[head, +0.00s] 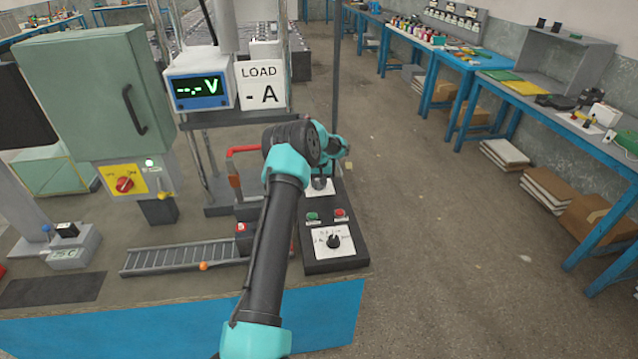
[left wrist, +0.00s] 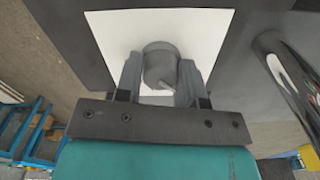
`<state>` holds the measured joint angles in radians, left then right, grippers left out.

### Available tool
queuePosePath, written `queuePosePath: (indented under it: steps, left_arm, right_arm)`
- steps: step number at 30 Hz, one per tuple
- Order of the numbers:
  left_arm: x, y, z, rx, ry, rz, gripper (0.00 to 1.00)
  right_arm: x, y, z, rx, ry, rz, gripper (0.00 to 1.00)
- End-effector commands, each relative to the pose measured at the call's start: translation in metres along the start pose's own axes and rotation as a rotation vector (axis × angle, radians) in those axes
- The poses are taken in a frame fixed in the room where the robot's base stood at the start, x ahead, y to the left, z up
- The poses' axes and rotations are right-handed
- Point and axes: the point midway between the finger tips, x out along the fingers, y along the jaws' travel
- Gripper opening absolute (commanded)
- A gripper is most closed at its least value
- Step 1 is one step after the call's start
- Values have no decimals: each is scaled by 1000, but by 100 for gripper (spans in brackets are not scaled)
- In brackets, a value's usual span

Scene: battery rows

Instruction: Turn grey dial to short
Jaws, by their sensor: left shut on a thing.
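The grey dial (left wrist: 159,62) is a round knob on a white plate (left wrist: 205,22), seen in the left wrist view. My left gripper (left wrist: 160,75) is shut on it, with one finger on each side. In the head view the dial (head: 320,183) shows partly below my left gripper (head: 321,172), at the far part of a black control box (head: 350,215). Any lettering on its plate is hidden or too small to read. My right gripper is not in view.
Nearer on the box are a green button (head: 312,216), a red button (head: 340,213) and a black knob (head: 333,241) on a white label. A red-handled lever (head: 243,150) stands left of my wrist. The meter (head: 198,88) reads dashes and V.

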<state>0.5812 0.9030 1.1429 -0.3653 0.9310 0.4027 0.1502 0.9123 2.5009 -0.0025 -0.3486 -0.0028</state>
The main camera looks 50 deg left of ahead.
Motion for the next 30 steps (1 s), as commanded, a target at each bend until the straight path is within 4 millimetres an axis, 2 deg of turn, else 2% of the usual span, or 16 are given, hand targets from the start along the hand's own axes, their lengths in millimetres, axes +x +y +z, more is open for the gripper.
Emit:
queuePosePath:
  steps: [14, 15, 21, 23, 30]
  left_arm:
    - [0, 0, 0, -25, 1, 0, 12]
    - [0, 0, 0, -25, 1, 0, 37]
    - [0, 0, 0, -24, 0, 0, 56]
    - [0, 0, 0, -24, 0, 0, 61]
    - [-1, 0, 0, -24, 0, 0, 61]
  right_arm:
    - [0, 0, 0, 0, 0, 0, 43]
    - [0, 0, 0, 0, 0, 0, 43]
    - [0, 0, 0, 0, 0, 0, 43]
    - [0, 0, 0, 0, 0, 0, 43]
    - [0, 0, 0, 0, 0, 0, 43]
